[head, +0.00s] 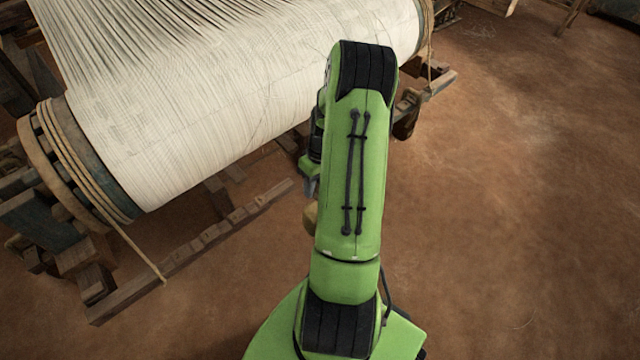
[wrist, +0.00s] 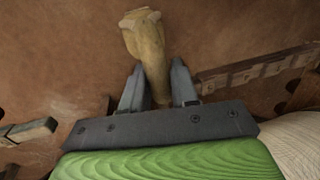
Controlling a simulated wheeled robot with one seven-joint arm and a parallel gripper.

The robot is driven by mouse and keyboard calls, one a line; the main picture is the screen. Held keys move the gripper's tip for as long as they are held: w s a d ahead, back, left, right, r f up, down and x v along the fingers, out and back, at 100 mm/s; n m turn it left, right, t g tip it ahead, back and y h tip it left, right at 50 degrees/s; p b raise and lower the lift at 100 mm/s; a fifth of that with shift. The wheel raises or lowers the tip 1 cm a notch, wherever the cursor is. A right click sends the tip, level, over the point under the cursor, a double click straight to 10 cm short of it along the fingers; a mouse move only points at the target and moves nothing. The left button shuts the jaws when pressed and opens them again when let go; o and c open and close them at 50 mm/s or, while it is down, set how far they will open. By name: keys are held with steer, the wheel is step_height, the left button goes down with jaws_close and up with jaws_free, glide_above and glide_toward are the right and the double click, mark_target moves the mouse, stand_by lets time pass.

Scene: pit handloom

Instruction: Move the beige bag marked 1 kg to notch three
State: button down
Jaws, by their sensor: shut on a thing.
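A beige bag (wrist: 146,45) is between the two fingers of my gripper (wrist: 158,88) in the wrist view. The gripper is shut on it, and the bag extends out past the fingertips over the brown floor. No mark can be read on the bag. In the head view my arm hides most of the gripper; only a small part of the bag (head: 310,216) shows at the arm's left edge. A wooden bar with several notches (head: 225,226) lies left of my arm, below the roller. It also shows in the wrist view (wrist: 250,73), right of the bag and apart from it.
A large roller wound with white warp threads (head: 190,130) fills the upper left. A rope (head: 135,245) runs from its left end down to the notched bar. Wooden frame parts stand under the roller. Bare earth floor (head: 510,200) is open on the right.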

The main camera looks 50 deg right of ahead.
steer(key=shift+s+a, duration=0.2)
steer(key=shift+s, duration=0.8)
steer(key=shift+s+a, duration=0.2)
steer(key=shift+s, duration=0.75)
steer(key=shift+s+a+r, duration=0.2)
steer(key=shift+s, duration=0.6)
steer(key=shift+s+a+r, duration=0.15)
steer(key=shift+s, duration=0.6)
steer(key=shift+s+a+r, duration=0.2)
steer(key=shift+s, duration=0.6)
